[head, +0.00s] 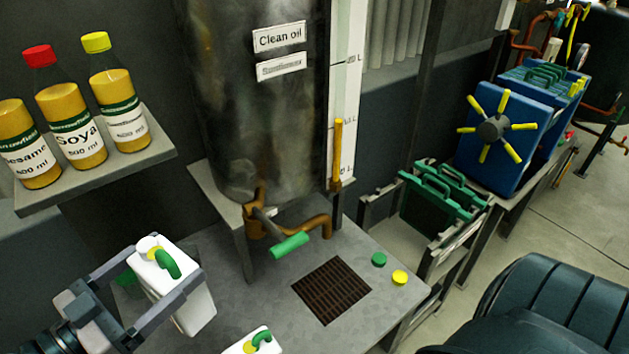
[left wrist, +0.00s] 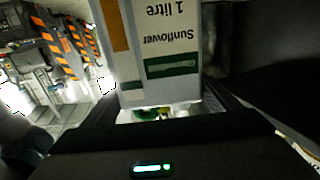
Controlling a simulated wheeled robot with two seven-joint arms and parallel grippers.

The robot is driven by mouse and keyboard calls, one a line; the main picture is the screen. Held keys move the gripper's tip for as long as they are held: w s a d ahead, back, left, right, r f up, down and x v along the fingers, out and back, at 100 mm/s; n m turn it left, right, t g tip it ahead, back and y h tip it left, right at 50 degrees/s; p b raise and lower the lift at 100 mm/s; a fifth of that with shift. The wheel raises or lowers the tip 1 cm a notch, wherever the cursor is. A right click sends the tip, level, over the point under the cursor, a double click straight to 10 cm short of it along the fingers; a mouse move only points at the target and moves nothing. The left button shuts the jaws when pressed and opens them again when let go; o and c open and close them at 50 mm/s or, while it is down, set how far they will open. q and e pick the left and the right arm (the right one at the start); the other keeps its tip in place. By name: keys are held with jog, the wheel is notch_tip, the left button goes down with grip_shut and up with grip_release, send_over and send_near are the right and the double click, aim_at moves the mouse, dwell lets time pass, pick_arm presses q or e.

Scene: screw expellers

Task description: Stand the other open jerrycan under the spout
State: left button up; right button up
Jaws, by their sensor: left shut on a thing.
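A white jerrycan (head: 195,307) with a green handle is held in my left gripper (head: 170,263), one finger on each side. It is tilted in the head view, left of the spout. In the left wrist view the jerrycan (left wrist: 165,50) shows a "Sunflower 1 litre" label, upside down. Whether its mouth is open is hard to tell. A second white jerrycan (head: 240,347) with a green handle is cut off by the bottom edge. The brown spout (head: 318,227) with a green-handled tap (head: 290,246) is on the "Clean oil" tank (head: 265,120). My right gripper is out of view.
A dark drain grate (head: 332,290) is set in the grey bench (head: 270,310) below the spout, with nothing on it. A green cap (head: 379,259) and a yellow cap (head: 400,277) lie to its right. Oil bottles stand on a shelf (head: 110,172) at the left.

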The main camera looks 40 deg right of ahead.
aim_at(141, 243)
pick_arm(q)
jog(key=w+r+n+t+y, duration=0.1)
jog(key=r+t, duration=0.1)
jog(key=w+a+r+n+t+y+p, duration=0.1)
jog(key=w+r+n+t, duration=0.1)
jog(key=shift+a+r+t, duration=0.15)
jog(key=shift+t, duration=0.15)
jog(key=w+a+f+n+t+y+p, duration=0.1)
jog(key=a+n+t+y, duration=0.3)
jog(key=a, duration=0.7)
jog(key=w+a+f+n+t+y+p, duration=0.2)
jog(key=a+n+y, duration=0.5)
jog(key=a+y, duration=0.4)
jog(key=shift+w+a+n+t+p, duration=0.4)
jog(key=shift+w+a+t+p, duration=0.2)
jog(key=shift+t+p, duration=0.45)
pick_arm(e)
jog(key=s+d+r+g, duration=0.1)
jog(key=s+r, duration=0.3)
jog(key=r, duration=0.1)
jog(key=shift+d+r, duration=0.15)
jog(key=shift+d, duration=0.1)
pick_arm(q)
jog(key=shift+f, duration=0.1)
